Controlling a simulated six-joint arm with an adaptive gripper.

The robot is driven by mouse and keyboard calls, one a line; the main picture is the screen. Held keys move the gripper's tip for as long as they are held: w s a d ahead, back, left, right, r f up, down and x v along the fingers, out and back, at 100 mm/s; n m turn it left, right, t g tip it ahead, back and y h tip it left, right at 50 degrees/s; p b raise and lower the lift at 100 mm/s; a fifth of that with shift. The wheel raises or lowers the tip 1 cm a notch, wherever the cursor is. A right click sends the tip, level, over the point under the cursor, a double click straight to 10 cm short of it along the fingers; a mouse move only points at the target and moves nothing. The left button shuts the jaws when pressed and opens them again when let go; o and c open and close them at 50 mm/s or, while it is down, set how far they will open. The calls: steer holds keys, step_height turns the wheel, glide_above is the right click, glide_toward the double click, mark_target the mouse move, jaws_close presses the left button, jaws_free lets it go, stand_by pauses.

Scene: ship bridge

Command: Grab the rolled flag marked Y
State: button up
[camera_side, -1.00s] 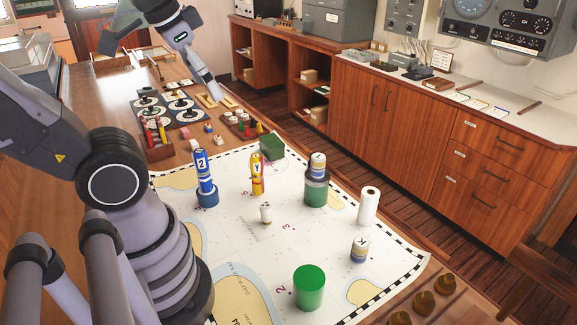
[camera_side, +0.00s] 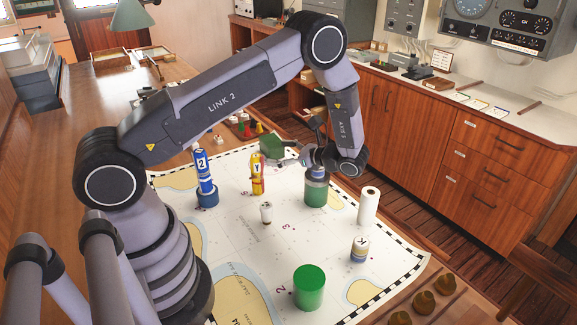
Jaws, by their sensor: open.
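The rolled flag marked Y (camera_side: 257,174) is yellow with red and stands nearly upright on the white chart (camera_side: 225,250), left of the chart's middle. My gripper (camera_side: 286,155) is to the right of the flag and a little higher in the picture, with its fingers toward the left. It is open, with nothing seen between its fingers, and appears apart from the flag. It is small here, and my wrist partly covers the far side of the chart. Another short roll (camera_side: 360,249), pale with a dark letter I cannot read surely, stands at the right.
A blue flag marked 2 (camera_side: 204,170) stands in a blue base on the left. A green holder (camera_side: 316,192) carries a roll partly hidden by my wrist. A green box (camera_side: 272,146), small white piece (camera_side: 266,212), white roll (camera_side: 368,205) and green cylinder (camera_side: 309,288) stand around.

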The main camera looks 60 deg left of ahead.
mark_target(262, 172)
steer(key=f+m+y, duration=0.1)
steer(key=f, duration=0.2)
steer(key=f+m+t+y, duration=0.1)
steer(key=f, duration=0.2)
steer(key=a+f+m+y, duration=0.1)
steer(key=f, duration=0.2)
steer(key=shift+s+a+m+t, duration=0.1)
steer(key=shift+s+m+t, duration=0.05)
steer(key=shift+m+t, duration=0.15)
steer(key=shift+s+a+f, duration=0.1)
steer(key=shift+a, duration=0.1)
steer(key=x, duration=0.7)
steer(key=shift+c, duration=0.3)
steer(key=c, duration=1.2)
